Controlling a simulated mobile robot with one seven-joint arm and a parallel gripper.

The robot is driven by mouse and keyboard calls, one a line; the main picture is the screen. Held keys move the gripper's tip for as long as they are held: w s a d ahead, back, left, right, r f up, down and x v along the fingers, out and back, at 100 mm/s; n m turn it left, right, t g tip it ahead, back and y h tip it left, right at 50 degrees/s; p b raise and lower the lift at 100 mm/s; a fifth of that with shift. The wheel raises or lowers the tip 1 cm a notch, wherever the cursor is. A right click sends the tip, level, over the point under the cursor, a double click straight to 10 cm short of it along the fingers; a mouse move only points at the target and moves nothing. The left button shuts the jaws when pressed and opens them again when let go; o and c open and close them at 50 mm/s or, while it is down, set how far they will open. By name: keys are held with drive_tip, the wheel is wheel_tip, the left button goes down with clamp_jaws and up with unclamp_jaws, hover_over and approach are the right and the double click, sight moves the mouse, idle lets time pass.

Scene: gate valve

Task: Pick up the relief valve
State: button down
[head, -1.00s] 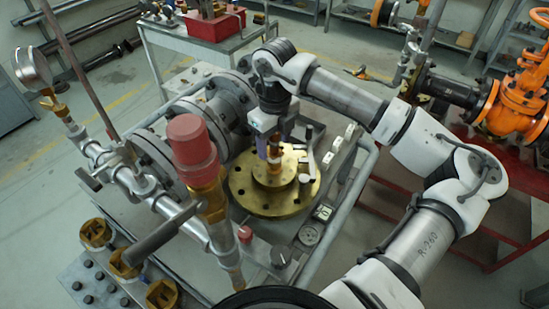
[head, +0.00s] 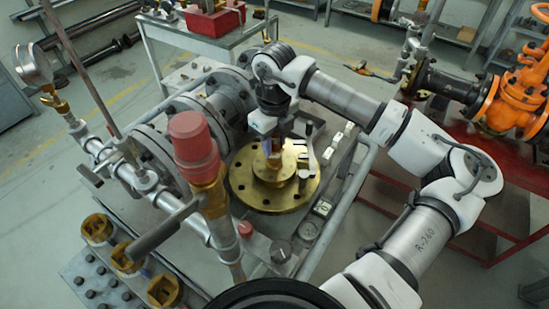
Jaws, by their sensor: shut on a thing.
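My gripper (head: 273,150) points down over the brass flange (head: 243,188) in the middle of the head view. It is shut on a small brass piece, which I take to be the relief valve (head: 274,162). Only part of its brass body shows between and below the fingers. It is upright over the raised centre of the flange. I cannot tell whether its lower end still touches the flange. A slim grey part (head: 304,160) stands just right of the gripper; I cannot tell what it belongs to.
A red-capped brass valve (head: 193,142) stands in the left foreground on a pipe with a pressure gauge (head: 32,64). Grey flanged piping (head: 160,150) lies left of my gripper. Small gauges and white blocks lie at the bench's right side. An orange valve (head: 520,80) stands far right.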

drive_tip(key=shift+r, duration=0.2)
wheel_tip(320, 180, up, 24)
drive_tip(key=shift+r, duration=0.15)
idle(1.3)
idle(0.3)
